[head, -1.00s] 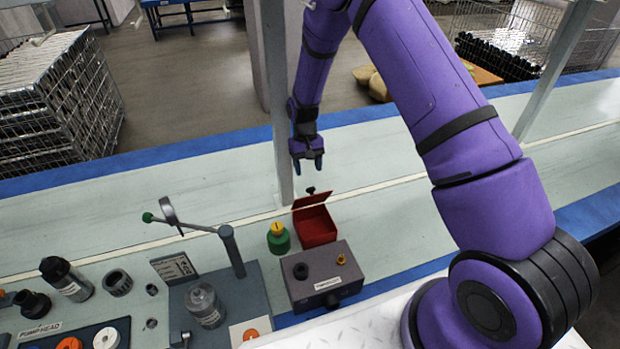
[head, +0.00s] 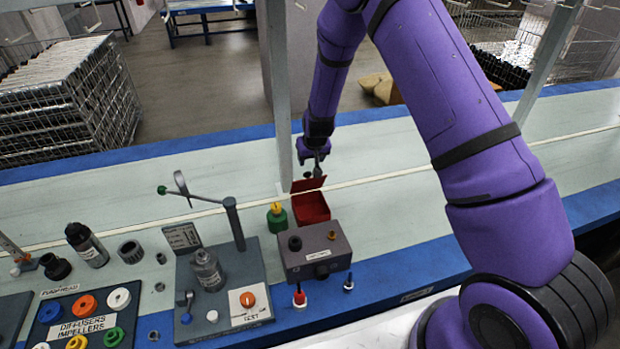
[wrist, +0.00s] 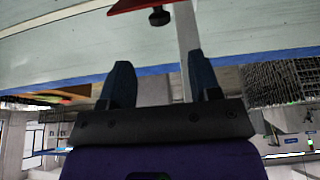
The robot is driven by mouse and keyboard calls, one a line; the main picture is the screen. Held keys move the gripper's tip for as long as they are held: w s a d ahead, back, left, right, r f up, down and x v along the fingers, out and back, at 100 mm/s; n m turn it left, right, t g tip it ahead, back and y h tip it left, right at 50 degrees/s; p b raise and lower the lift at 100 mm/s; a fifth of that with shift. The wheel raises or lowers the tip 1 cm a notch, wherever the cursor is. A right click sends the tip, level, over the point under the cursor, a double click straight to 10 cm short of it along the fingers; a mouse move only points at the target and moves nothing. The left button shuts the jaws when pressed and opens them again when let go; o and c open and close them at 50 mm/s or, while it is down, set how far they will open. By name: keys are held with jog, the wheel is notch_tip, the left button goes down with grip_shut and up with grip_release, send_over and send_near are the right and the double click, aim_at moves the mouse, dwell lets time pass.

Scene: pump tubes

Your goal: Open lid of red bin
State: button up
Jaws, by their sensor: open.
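The red bin (head: 311,209) stands on the pale table behind a grey box. Its red lid (head: 308,185) is raised at the back, with a dark knob at its top edge. In the wrist view the red lid (wrist: 140,4) and its black knob (wrist: 159,17) show at the top edge. My gripper (head: 314,165) is at the lid's upper edge, close to the knob; I cannot tell whether they touch. In the wrist view my gripper (wrist: 162,85) has its two dark fingers apart with nothing between them, and the knob lies beyond the fingertips.
A green container with a yellow top (head: 277,216) stands just left of the bin. The grey box (head: 315,252) is in front of it. A lever stand (head: 222,262) is at the left. A grey post (head: 279,90) rises behind. The table's right side is clear.

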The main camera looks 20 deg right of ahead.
aim_at(307, 181)
jog(key=x, duration=1)
jog(key=shift+f, duration=0.25)
grip_shut()
jog(key=shift+w+r+g, duration=0.15)
jog(key=shift+w+g, duration=2.25)
jog(key=shift+w, duration=0.1)
grip_release()
